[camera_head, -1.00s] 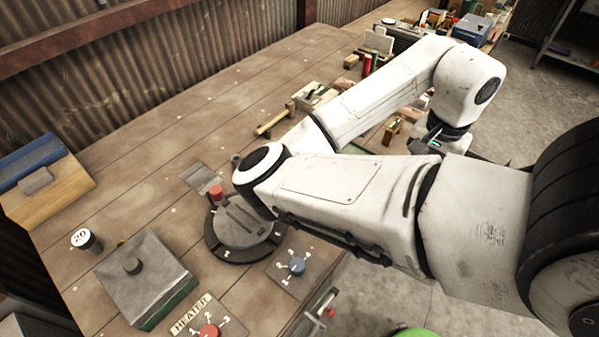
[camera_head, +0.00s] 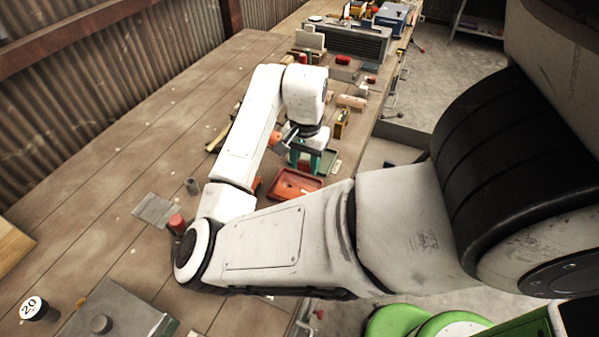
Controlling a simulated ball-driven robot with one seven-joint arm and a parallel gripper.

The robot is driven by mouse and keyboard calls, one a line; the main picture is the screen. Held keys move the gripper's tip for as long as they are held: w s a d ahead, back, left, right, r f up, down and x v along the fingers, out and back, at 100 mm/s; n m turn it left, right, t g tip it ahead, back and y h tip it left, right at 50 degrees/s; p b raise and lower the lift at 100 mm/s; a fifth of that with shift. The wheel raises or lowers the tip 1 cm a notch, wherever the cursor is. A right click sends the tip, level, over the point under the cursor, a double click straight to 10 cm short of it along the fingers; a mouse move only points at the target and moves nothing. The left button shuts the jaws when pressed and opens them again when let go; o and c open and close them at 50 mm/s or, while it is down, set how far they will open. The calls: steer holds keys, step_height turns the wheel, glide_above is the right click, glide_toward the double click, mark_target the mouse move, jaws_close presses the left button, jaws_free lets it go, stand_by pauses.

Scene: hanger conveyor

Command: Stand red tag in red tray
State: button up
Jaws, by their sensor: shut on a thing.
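The red tray (camera_head: 288,188) lies on the bench in the middle of the picture, partly behind my arm. My gripper (camera_head: 304,169) points down with teal fingers, at the far edge of the red tray. It is shut on a small red piece (camera_head: 304,166), which looks like the red tag. The fingers hide much of the tag, and I cannot tell whether it touches the tray.
A green tray (camera_head: 328,161) is just right of my gripper. A yellow-brown block (camera_head: 341,124) and a grey ribbed unit (camera_head: 345,42) stand farther back. The bench at left is mostly clear.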

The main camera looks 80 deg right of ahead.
mark_target(300, 169)
steer(key=shift+w+d+f, duration=0.1)
steer(key=shift+w+f, duration=0.3)
steer(key=shift+f, duration=0.1)
steer(key=f, duration=0.1)
steer(key=f+p, duration=0.1)
steer(key=f, duration=0.1)
steer(key=shift+w, duration=0.3)
steer(key=shift+f, duration=0.4)
steer(key=shift+f, duration=0.1)
steer(key=o, duration=1)
step_height(300, 169, up, 12)
steer(key=shift+r+b, duration=0.15)
steer(key=shift+b, duration=0.2)
